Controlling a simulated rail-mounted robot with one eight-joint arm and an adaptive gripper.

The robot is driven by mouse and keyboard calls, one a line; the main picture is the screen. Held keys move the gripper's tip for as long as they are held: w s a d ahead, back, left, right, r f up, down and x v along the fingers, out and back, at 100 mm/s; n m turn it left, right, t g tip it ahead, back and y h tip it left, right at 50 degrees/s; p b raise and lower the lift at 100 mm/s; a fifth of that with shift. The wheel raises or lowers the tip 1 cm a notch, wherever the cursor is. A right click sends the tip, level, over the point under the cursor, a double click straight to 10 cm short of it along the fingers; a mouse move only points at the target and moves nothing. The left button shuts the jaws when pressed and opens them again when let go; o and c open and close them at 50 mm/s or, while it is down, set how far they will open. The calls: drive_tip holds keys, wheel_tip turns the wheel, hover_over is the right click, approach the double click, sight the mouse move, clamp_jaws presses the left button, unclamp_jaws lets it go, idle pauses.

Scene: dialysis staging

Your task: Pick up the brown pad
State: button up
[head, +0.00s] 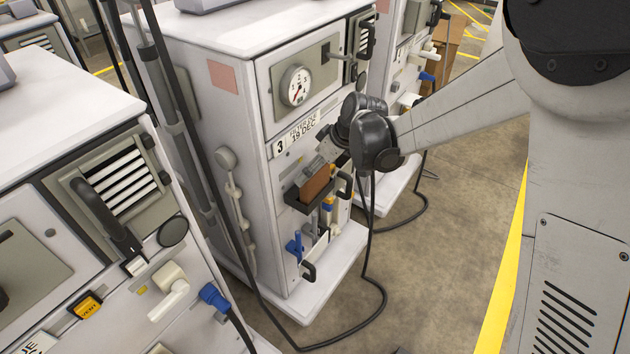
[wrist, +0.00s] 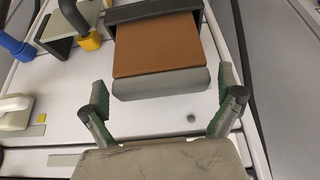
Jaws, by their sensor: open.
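The brown pad (wrist: 158,45) is a flat brown piece with a grey rounded end strip. It sits in a dark holder (wrist: 150,10) on the front of the white machine. In the head view the brown pad (head: 316,183) rests tilted in the dark holder (head: 300,204) below the number label. My gripper (wrist: 165,108) is open and empty. Its two green-lined fingers stand apart on either side, short of the pad's grey end. In the head view my gripper (head: 327,150) is near the pad, partly hidden by my wrist.
Blue and yellow fittings (wrist: 85,30) are left of the pad in the wrist view. A white machine (head: 70,100) with handles and fittings stands at left. Black hoses (head: 377,290) hang and lie on the floor. The floor (head: 440,220) at right is mostly clear.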

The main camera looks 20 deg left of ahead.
drive_tip(key=shift+w+a+f, duration=0.1)
drive_tip(key=shift+a+f, duration=0.05)
drive_tip(key=shift+f, duration=0.2)
drive_tip(key=c, duration=0.9)
drive_tip(key=shift+o, duration=0.2)
drive_tip(key=shift+r, duration=0.2)
